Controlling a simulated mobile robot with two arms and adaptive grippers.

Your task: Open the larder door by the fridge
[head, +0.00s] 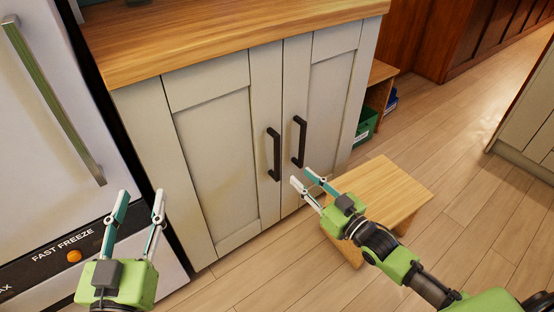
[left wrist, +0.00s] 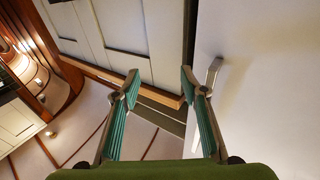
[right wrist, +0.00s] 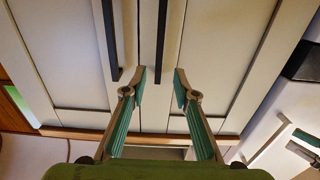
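The larder cabinet has two closed grey-green doors. The door by the fridge (head: 215,155) has a black bar handle (head: 273,155); the other door (head: 325,105) has a similar one (head: 299,142). My right gripper (head: 300,176) is open and empty, just below the handles. My left gripper (head: 140,192) is open and empty, in front of the gap between fridge and cabinet.
The white fridge (head: 60,130), with a long metal handle (head: 55,100), stands left of the cabinet. A wooden worktop (head: 230,35) covers the cabinet. A low wooden stool (head: 385,190) stands close by my right gripper. A green box (head: 366,125) sits beyond. Floor at the right is clear.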

